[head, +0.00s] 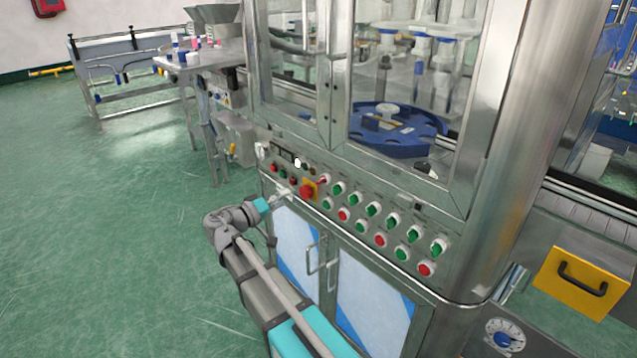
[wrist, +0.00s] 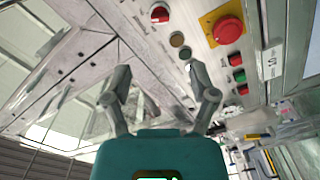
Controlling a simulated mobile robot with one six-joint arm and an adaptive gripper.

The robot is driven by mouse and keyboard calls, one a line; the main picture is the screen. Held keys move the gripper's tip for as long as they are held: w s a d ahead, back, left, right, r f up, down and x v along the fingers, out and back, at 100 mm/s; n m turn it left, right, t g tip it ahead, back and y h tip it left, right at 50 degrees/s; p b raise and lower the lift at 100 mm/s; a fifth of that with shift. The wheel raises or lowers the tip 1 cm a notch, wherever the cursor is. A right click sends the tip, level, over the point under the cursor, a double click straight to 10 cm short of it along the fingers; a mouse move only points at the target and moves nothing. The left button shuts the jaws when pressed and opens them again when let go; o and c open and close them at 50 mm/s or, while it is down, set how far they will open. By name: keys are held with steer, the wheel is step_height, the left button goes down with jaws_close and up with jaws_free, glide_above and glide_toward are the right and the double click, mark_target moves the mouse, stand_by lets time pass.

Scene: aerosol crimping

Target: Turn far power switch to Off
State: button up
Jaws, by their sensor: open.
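A red rotary switch (head: 324,180) sits on the cabinet's control panel, just right of the red emergency button. It also shows at the top of the wrist view (wrist: 159,14), with a pale mark on its knob. No readable label confirms that it is the far power switch, and I cannot read its setting. My gripper (head: 284,193) is in front of the panel's left part, close to the emergency button. In the wrist view, my gripper (wrist: 157,72) has its two fingers apart with nothing between them. The switch lies beyond the fingertips, apart from them.
The red emergency button (head: 307,192) on its yellow plate sticks out beside the switch. Small red and green buttons (wrist: 239,75) line the panel near it. Several green and red knobs (head: 372,209) run to the right. Door handles (head: 311,258) project below. Open floor lies left.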

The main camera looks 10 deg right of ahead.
mark_target(318, 182)
steer(key=x, duration=1.3)
steer(key=shift+c, duration=0.2)
jaws_close()
